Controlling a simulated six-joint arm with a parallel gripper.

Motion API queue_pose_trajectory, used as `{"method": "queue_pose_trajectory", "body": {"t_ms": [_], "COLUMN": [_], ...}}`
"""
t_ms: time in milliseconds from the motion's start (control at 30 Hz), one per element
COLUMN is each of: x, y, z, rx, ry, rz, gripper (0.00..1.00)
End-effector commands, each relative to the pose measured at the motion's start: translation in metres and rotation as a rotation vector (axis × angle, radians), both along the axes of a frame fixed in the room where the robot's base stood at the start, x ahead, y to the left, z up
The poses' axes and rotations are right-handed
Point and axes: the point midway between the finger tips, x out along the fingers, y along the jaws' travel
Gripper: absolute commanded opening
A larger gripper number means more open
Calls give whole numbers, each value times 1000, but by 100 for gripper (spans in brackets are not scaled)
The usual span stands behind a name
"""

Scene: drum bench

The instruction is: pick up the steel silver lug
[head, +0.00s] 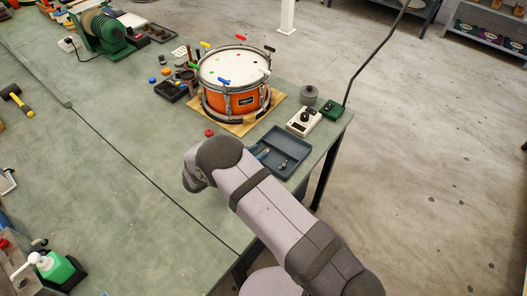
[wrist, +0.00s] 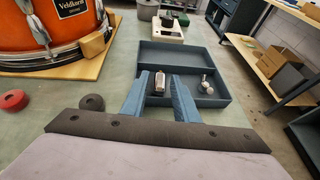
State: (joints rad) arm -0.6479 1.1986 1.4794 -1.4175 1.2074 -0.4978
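In the wrist view, my gripper (wrist: 158,88) has two blue fingers standing apart with a gap between them. A small silver lug-like piece (wrist: 160,81) shows in that gap, inside the blue-grey tray (wrist: 215,58). It does not appear to touch either finger. A second silver piece with rounded ends (wrist: 206,84) lies in the tray to the right of the fingers. I cannot tell surely which one is the steel lug. In the head view, my arm hides much of my gripper beside the tray (head: 299,146), where a small silver piece (head: 284,164) shows.
The orange drum (head: 236,101) stands on a wooden board (head: 277,97) behind the tray. A white device (head: 302,121) and a grey weight (head: 310,95) are beyond the tray. A red disc (head: 209,132) lies on the bench. The bench's right edge is close to the tray.

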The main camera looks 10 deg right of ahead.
Motion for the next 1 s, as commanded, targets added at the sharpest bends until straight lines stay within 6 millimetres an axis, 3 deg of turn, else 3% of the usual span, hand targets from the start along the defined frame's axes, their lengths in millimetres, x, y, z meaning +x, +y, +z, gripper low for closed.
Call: {"method": "queue_pose_trajectory", "body": {"t_ms": [300,633,733,767,1000], "x": [19,22,21,21,21], "y": [-26,-29,-29,-29,-29], "z": [-13,-16,-16,-16,-16], "rx": [0,1,0,1,1], "ry": [2,1,2,1,1], "rz": [-1,-1,-1,-1,-1], "gripper": [27,27,3,0,0]}}
